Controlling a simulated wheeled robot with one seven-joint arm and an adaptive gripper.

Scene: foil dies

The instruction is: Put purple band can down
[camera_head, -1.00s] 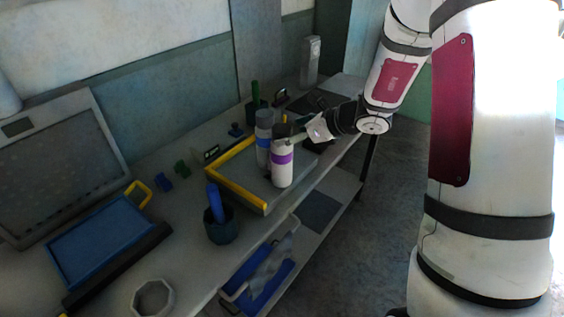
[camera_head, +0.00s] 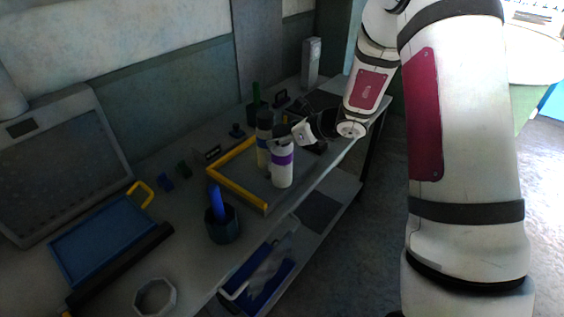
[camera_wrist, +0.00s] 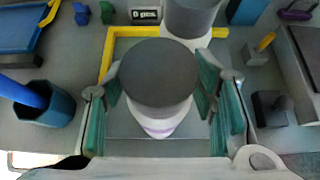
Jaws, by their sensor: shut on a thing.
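The purple band can (camera_head: 283,173) is white with a purple band and a dark grey top. It appears upright over the grey plate with a yellow L-shaped edge (camera_head: 237,187); I cannot tell whether its base touches the plate. In the wrist view the dark round top of the can (camera_wrist: 158,75) faces the camera and hides most of its body. My gripper (camera_wrist: 159,92) has teal finger pads on both sides of the can and is shut on it. In the head view my gripper (camera_head: 290,134) reaches the can from the right, near its top.
A second can (camera_head: 264,134) stands close behind the held one. A dark cup with a blue object (camera_head: 222,228) is at the front left. A small display (camera_wrist: 146,15) sits behind the yellow edge.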

